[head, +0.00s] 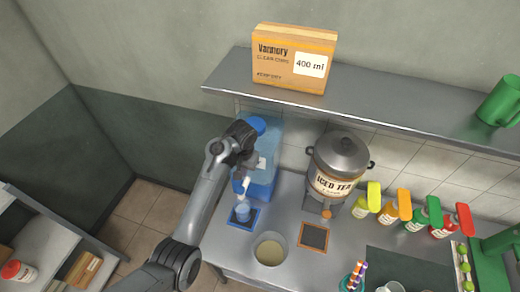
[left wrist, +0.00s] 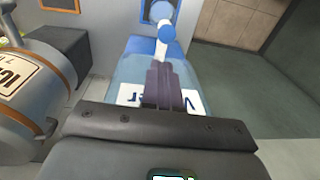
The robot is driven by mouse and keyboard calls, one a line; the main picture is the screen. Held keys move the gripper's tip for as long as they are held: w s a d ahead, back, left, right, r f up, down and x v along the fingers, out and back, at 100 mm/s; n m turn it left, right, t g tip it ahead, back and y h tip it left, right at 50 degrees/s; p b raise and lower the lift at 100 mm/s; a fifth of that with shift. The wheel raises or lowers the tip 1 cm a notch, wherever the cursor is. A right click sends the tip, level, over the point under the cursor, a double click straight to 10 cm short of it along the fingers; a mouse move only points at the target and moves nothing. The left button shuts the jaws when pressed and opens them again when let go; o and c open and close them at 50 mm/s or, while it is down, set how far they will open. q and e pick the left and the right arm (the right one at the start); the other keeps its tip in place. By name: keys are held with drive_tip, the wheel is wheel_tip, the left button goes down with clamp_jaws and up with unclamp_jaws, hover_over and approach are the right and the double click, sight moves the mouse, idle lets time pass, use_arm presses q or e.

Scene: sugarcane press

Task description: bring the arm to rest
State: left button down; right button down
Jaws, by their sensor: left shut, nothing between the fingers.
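My left arm reaches in from the bottom left in the head view. My left gripper (head: 251,160) is in front of the blue water dispenser (head: 267,166) and partly hides it. In the left wrist view the gripper's dark fingers (left wrist: 170,84) are together and empty. They overlap the dispenser's white label (left wrist: 128,94) in that view; I cannot tell whether they touch it. A blue cup (head: 243,212) stands on a blue-edged mat (head: 236,223) below the dispenser's white tap (head: 245,187). My right gripper is not in view.
An iced tea urn (head: 338,168) stands to the right, with an orange-edged mat (head: 314,236) before it. A pale-filled pot (head: 270,249) sits at the counter front. Several coloured bottles (head: 395,207) line the right. A metal shelf (head: 380,108) with a carton (head: 292,58) overhangs the counter.

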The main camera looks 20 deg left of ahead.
use_arm(q)
drive_tip(key=s+a+f+g, duration=0.1)
drive_tip(key=s+f+g, duration=0.2)
drive_tip(key=s+f, duration=1.15)
drive_tip(key=s+f+y, duration=0.1)
drive_tip(key=s+f, duration=0.2)
drive_tip(key=s, duration=0.4)
drive_tip(key=s+f, duration=0.3)
drive_tip(key=s, duration=0.4)
drive_tip(key=s+d+r+m+t, duration=0.1)
drive_tip(key=s+d+r+t, duration=0.15)
drive_tip(key=s+r, duration=0.6)
drive_tip(key=w+d+r+m+t+h, duration=0.1)
drive_tip(key=w+d+r+t, duration=0.1)
drive_tip(key=r, duration=0.7)
drive_tip(key=shift+w+r+m+t+h, duration=0.3)
drive_tip(key=shift+w+t+h, duration=0.1)
drive_tip(key=shift+w+t, duration=0.45)
